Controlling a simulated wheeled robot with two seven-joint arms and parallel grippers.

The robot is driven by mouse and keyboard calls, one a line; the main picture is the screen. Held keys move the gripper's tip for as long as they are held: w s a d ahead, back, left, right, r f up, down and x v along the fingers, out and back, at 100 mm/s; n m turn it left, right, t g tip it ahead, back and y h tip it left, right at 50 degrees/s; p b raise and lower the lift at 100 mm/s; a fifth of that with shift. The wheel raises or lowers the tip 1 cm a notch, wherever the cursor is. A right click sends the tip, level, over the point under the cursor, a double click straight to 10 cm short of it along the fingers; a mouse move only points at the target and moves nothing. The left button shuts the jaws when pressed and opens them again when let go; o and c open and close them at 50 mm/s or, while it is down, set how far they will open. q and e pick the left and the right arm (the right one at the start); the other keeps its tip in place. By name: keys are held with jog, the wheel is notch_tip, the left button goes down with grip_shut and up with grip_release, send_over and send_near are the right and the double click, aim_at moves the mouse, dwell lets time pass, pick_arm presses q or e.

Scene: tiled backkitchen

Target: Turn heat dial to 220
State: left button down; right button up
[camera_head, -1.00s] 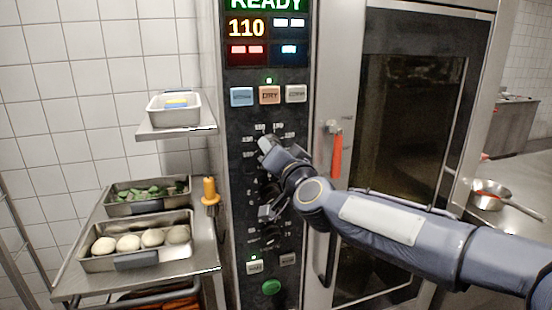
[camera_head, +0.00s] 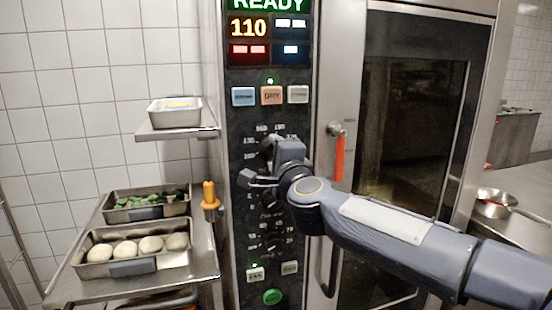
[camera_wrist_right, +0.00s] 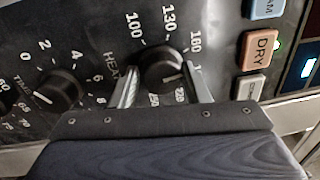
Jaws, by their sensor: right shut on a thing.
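The heat dial (camera_wrist_right: 163,66) is a round black knob on the dark control panel (camera_head: 238,125), with numbers such as 100, 130 and 160 around it. In the wrist view a pale mark shows on the knob's lower right side, towards partly hidden numbers. My right gripper (camera_head: 268,166) is at the panel, and its two fingers grip the dial from both sides in the wrist view (camera_wrist_right: 163,90). In the head view the gripper hides most of the dial. The display (camera_head: 247,27) reads 110 under READY. My left gripper is out of view.
The timer dial (camera_wrist_right: 50,90) sits beside the heat dial. The DRY button (camera_head: 272,95) is above it. The oven door has a red handle (camera_head: 339,158). A shelf at left holds trays, one with pale dough balls (camera_head: 150,244). A pan (camera_head: 494,204) stands at right.

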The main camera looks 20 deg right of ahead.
jog(key=shift+r+m+g+h+b, duration=0.1)
jog(key=shift+m+h+b, duration=0.35)
jog(key=shift+m, duration=2.15)
jog(key=shift+r+m+g+b, duration=0.15)
jog(key=shift+m+b, duration=0.6)
jog(key=shift+m, duration=1.85)
jog(key=shift+r+m+g+h+b, duration=0.1)
jog(key=shift+m+h+b, duration=0.35)
jog(key=shift+m, duration=2.15)
jog(key=shift+d, duration=0.1)
jog(key=o, duration=0.7)
jog(key=shift+o, duration=1.1)
jog(key=shift+f, duration=0.1)
